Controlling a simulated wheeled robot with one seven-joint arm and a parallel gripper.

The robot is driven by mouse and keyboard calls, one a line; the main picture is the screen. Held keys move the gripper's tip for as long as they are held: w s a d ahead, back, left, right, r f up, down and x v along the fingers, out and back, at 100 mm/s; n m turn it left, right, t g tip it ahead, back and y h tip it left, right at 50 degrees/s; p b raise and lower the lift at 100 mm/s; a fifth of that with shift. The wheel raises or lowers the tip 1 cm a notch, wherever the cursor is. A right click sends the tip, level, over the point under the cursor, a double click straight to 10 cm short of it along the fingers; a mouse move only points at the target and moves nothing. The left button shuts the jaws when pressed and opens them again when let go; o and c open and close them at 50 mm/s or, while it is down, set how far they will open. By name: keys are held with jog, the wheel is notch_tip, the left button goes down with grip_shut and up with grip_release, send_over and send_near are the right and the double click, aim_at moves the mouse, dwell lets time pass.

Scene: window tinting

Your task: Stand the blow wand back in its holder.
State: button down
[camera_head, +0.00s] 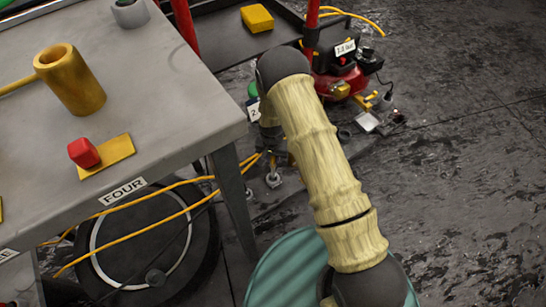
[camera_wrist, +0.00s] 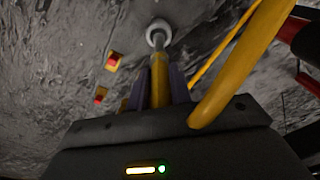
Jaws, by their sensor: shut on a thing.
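The blow wand (camera_wrist: 160,80) shows in the wrist view as a yellow handle with a thin grey tube and a pale round end. My gripper (camera_wrist: 157,88) is shut on the handle, one finger on each side; the wand points away from the wrist. In the head view my tan-sleeved arm reaches beyond the table's right corner, and I cannot make out the gripper or wand there. A hollow yellow cylinder (camera_head: 72,82) stands on the table, and a grey cup (camera_head: 130,13) stands at its far edge. I cannot tell which, if either, is the holder.
The grey table (camera_head: 170,110) bears a red block (camera_head: 83,152) on a yellow pad. A red machine (camera_head: 340,82) stands on the floor beyond my arm. Yellow hoses (camera_head: 150,227) run under the table; one thick yellow hose (camera_wrist: 240,65) arches beside my gripper. Floor at right is open.

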jog(key=shift+f+b, duration=1.15)
jog(key=shift+f, duration=1.15)
jog(key=c, duration=1.2)
grip_release()
jog(key=shift+r, duration=0.1)
notch_tip(320, 180, up, 17)
jog(key=p, duration=0.7)
send_over(273, 164)
jog(key=shift+s+a+r, duration=0.1)
jog(key=shift+a, duration=0.05)
